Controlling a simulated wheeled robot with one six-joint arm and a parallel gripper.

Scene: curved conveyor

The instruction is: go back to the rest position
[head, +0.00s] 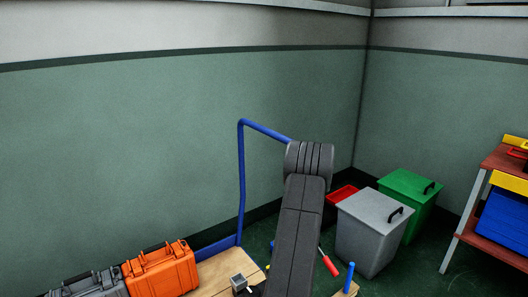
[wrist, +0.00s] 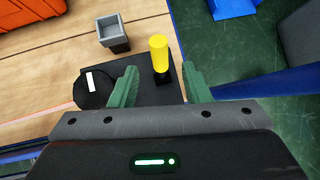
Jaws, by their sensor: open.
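My gripper (wrist: 160,88) shows in the wrist view with its two green fingers spread apart. It is open. A yellow-handled object (wrist: 159,55) stands on a dark plate (wrist: 138,92), seen between the fingers; I cannot tell its exact distance from them. Nothing is gripped. In the head view my dark arm rises in front of the wooden bench, and my gripper itself is hidden there.
A small grey open box (wrist: 112,32) and a black round object (wrist: 92,89) are near the plate. In the head view, orange (head: 161,268) and grey (head: 92,286) cases lie left, a blue rail (head: 240,180) rises behind, and grey (head: 373,228) and green (head: 408,200) bins stand right.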

